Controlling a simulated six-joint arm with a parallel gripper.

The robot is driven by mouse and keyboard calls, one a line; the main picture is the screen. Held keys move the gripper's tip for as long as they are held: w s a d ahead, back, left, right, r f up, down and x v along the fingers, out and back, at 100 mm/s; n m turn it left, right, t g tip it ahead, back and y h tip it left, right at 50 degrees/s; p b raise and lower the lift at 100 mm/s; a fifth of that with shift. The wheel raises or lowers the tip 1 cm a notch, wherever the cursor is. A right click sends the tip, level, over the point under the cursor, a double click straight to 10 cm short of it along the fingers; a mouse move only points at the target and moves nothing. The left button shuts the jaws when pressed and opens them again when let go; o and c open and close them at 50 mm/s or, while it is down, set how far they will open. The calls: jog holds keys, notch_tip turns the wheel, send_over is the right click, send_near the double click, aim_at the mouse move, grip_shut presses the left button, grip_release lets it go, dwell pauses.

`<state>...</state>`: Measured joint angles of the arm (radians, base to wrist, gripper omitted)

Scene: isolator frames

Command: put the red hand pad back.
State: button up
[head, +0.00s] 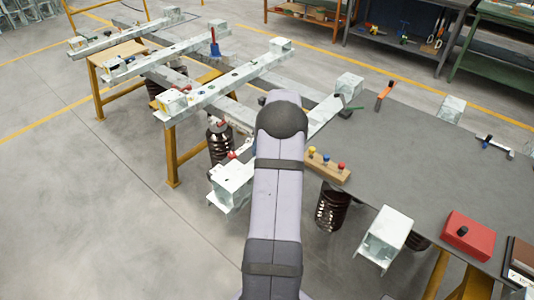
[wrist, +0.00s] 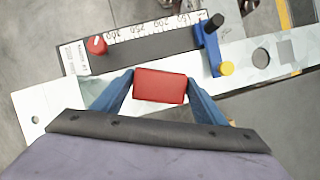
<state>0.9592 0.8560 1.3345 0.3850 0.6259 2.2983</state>
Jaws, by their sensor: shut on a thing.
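The red hand pad (wrist: 160,86) is a small red block in the wrist view. It sits between the two blue fingers of my gripper (wrist: 160,84), which are shut on it from both sides. Behind the pad lie a pale metal bar (wrist: 38,118) and a dark scale gauge (wrist: 140,50). I cannot tell whether the pad touches either one. In the head view my arm hides the gripper and the pad.
In the head view, a grey table (head: 420,150) carries a wooden block with coloured knobs (head: 328,165) and a red box with a black knob (head: 468,236). Long pale bars (head: 225,85) lie across yellow trestles at left. The gauge has a blue slider (wrist: 209,42).

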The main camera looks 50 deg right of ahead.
jog(key=shift+f, duration=1.9)
jog(key=shift+f, duration=0.15)
jog(key=o, duration=1.1)
jog(key=shift+s+r, duration=0.1)
jog(key=shift+r, duration=0.45)
jog(key=v, duration=1.1)
jog(key=shift+s+a+b, duration=0.1)
jog(key=shift+s+b, duration=0.05)
jog(key=shift+b, duration=0.2)
